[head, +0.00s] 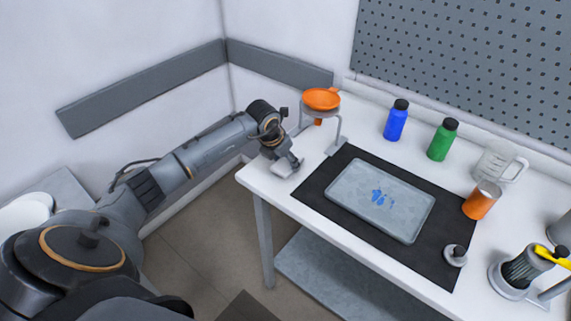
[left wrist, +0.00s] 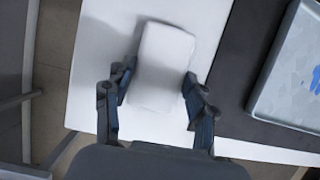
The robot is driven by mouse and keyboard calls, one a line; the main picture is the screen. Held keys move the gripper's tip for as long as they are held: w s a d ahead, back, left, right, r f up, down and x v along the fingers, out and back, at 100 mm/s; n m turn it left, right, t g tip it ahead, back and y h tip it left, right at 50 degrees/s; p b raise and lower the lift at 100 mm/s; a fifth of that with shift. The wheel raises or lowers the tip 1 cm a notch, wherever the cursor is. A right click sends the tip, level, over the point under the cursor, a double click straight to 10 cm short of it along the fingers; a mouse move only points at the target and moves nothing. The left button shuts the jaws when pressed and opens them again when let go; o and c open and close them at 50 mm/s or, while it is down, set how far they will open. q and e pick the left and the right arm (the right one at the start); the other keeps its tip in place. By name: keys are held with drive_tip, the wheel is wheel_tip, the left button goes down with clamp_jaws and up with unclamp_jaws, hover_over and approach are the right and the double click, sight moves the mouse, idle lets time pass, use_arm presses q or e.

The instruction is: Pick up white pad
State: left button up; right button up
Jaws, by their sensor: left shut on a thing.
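The white pad (left wrist: 167,50) is a pale rounded block in the left wrist view, between the two fingers of my left gripper (left wrist: 157,82). The fingers are shut on its long sides. In the head view my left gripper (head: 289,163) is low over the left end of the white table, left of the black mat. There the pad is mostly hidden by the gripper. Whether the pad touches the table is hard to tell. My right gripper is not in view.
A grey tray (head: 350,204) with blue stains lies on the black mat (head: 311,189). An orange funnel (head: 322,98) on a stand is close behind my left gripper.

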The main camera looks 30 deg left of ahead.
use_arm(q)
wheel_tip(320, 180, up, 2)
drive_tip(key=shift+r+b, duration=0.2)
drive_tip(key=shift+b, duration=0.5)
drive_tip(key=s+d+r+b, duration=0.4)
drive_tip(key=s+d+r, duration=0.3)
drive_tip(key=s, duration=0.5)
drive_tip(key=shift+r, duration=1.35)
drive_tip(key=shift+s, duration=0.1)
drive_tip(key=shift+o, duration=0.9)
drive_tip(key=c, duration=0.3)
